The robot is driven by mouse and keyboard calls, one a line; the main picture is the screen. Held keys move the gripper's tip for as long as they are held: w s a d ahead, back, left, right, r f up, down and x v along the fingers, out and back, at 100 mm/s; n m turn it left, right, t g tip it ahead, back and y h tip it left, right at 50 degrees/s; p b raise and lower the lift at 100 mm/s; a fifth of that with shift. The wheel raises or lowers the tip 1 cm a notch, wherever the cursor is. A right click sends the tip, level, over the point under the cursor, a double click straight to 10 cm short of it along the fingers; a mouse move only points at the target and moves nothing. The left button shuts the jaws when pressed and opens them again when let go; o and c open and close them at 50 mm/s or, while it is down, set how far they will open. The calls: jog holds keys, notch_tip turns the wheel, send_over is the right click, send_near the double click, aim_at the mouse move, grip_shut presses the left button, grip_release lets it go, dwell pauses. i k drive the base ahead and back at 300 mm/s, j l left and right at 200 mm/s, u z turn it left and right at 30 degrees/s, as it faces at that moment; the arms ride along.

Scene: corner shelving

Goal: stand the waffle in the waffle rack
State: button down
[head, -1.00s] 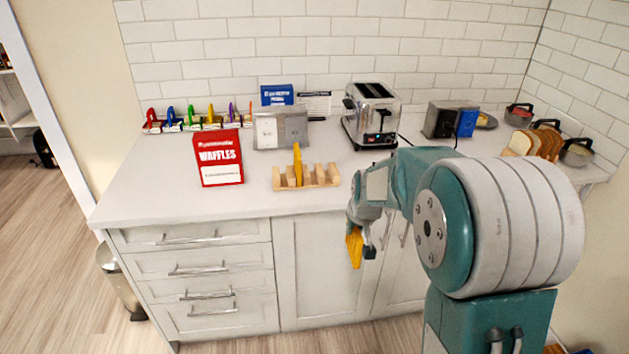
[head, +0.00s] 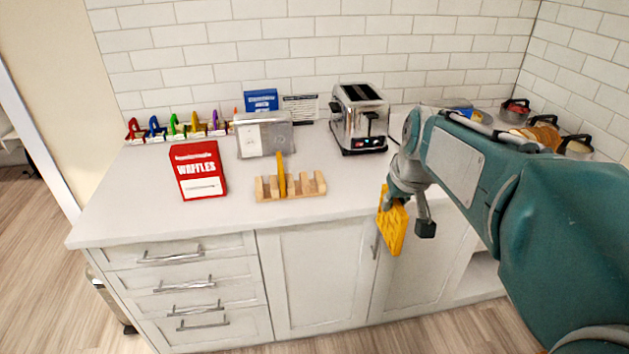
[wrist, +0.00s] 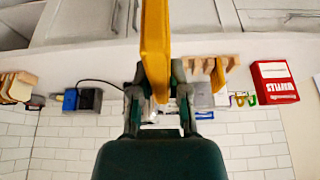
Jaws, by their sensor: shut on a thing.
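A yellow waffle (head: 392,222) hangs from my gripper (head: 408,212) in the head view, just in front of the counter's front edge. My gripper is shut on it. In the wrist view the waffle (wrist: 156,50) shows nearly edge-on between the fingers of my gripper (wrist: 158,92). The wooden waffle rack (head: 305,188) stands on the counter to the left of my gripper, with a yellow waffle (head: 282,178) upright in one of its slots. The rack also shows in the wrist view (wrist: 204,63), where the picture is upside down.
A red waffles box (head: 198,170) stands left of the rack. A chrome toaster (head: 360,118) is behind, with a grey box (head: 264,135) to its left. Pots (head: 515,108) stand at the far right. Counter around the rack's front is clear.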

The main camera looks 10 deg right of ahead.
aim_at(312, 186)
jog(key=i, duration=0.85)
